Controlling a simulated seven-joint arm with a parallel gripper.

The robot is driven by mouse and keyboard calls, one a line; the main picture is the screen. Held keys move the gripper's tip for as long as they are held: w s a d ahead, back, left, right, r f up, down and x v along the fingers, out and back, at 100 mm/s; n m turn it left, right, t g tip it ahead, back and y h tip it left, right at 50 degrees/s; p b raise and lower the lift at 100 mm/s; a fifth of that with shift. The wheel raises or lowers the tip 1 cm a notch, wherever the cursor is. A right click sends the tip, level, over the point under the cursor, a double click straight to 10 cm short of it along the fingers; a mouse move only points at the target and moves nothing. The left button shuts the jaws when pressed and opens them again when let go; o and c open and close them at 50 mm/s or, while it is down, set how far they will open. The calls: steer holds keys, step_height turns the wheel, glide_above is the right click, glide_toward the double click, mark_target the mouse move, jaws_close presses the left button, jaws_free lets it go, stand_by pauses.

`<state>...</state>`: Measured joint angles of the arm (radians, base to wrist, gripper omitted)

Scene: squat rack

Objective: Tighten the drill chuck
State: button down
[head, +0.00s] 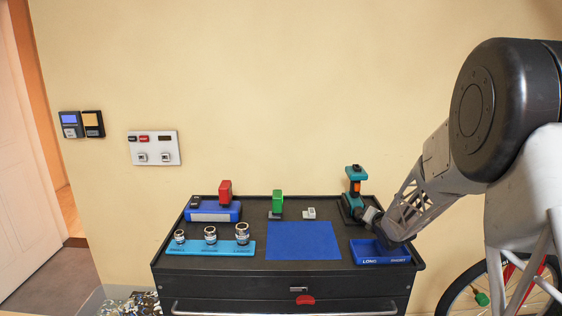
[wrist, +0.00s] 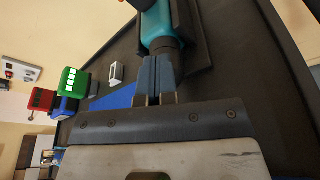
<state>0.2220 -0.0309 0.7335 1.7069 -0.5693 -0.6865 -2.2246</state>
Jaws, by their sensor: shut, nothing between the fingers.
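The teal and black drill (head: 356,176) stands upright at the back right of the dark cabinet top, with an orange part on its body and a black holder around its lower end. In the wrist view the teal drill body (wrist: 158,27) is at the top, and a dark collar that looks like the chuck (wrist: 165,46) sits just beyond my fingertips. My gripper (head: 370,214) is shut and empty, close beside the drill's lower end. In the wrist view my gripper (wrist: 157,62) has its fingers together, pointing at the chuck. I cannot tell whether they touch it.
A blue tray (head: 380,261) lies below my gripper at the front right. A blue mat (head: 303,241) is bare in the middle. Sockets stand on a light blue rack (head: 211,249) at the left.

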steer(key=shift+w+d+f, duration=0.2)
steer(key=shift+w+d, duration=0.1)
steer(key=shift+d, duration=0.15)
stand_by(1.2)
steer(key=shift+r, duration=0.2)
steer(key=shift+w+d+r, duration=0.1)
steer(key=shift+r, duration=0.35)
steer(key=shift+s, duration=0.45)
steer(key=shift+s+f, duration=0.15)
steer(key=shift+s, duration=1.2)
steer(key=shift+s+f, duration=0.1)
steer(key=shift+s, duration=1.2)
steer(key=shift+s, duration=0.1)
